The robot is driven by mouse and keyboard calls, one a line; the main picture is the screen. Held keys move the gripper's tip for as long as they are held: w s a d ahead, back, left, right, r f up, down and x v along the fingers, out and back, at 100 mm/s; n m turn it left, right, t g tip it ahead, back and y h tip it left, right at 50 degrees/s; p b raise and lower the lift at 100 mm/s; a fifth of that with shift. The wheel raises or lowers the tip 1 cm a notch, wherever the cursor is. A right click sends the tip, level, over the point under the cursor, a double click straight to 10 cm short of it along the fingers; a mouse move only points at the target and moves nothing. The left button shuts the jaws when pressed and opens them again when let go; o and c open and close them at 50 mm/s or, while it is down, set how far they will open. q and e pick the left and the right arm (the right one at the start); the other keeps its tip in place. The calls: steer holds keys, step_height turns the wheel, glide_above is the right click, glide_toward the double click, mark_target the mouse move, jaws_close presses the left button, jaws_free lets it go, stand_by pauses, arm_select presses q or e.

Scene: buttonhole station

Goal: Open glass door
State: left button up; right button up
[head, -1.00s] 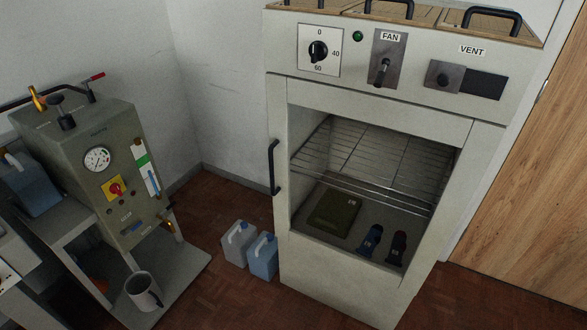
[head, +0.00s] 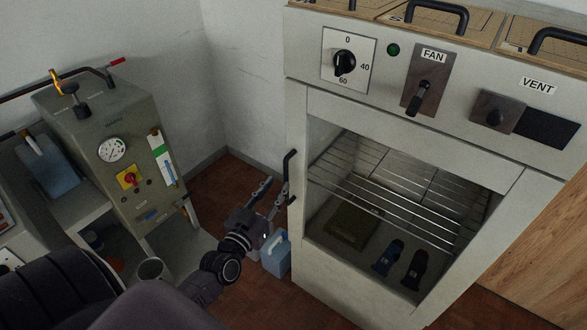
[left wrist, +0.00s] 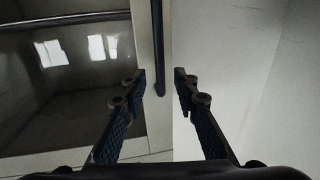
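The glass door (head: 395,212) fronts the pale cabinet and looks shut; a rack and items show through its pane. In the left wrist view the pane (left wrist: 70,85) carries bright reflections. Its black vertical handle (head: 288,176) is on the door's left edge; in the left wrist view the handle (left wrist: 157,45) runs down between the finger lines. My left gripper (head: 273,189) is open and empty beside the handle's lower part, its fingers (left wrist: 160,80) spread to either side of the handle's line. I cannot tell whether they touch it. My right gripper is not in view.
A grey-green machine (head: 115,150) with a gauge stands at the left. A blue jug (head: 277,254) is on the floor below my left gripper, and a mug (head: 151,269) is near my arm. A wooden door (head: 535,255) is at the right.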

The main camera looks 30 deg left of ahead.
mark_target(285, 175)
arm_select(q)
steer(key=shift+w+a, duration=0.25)
steer(key=shift+w, duration=1.5)
steer(key=shift+w+a, duration=0.2)
steer(key=shift+w, duration=1.5)
jaws_close()
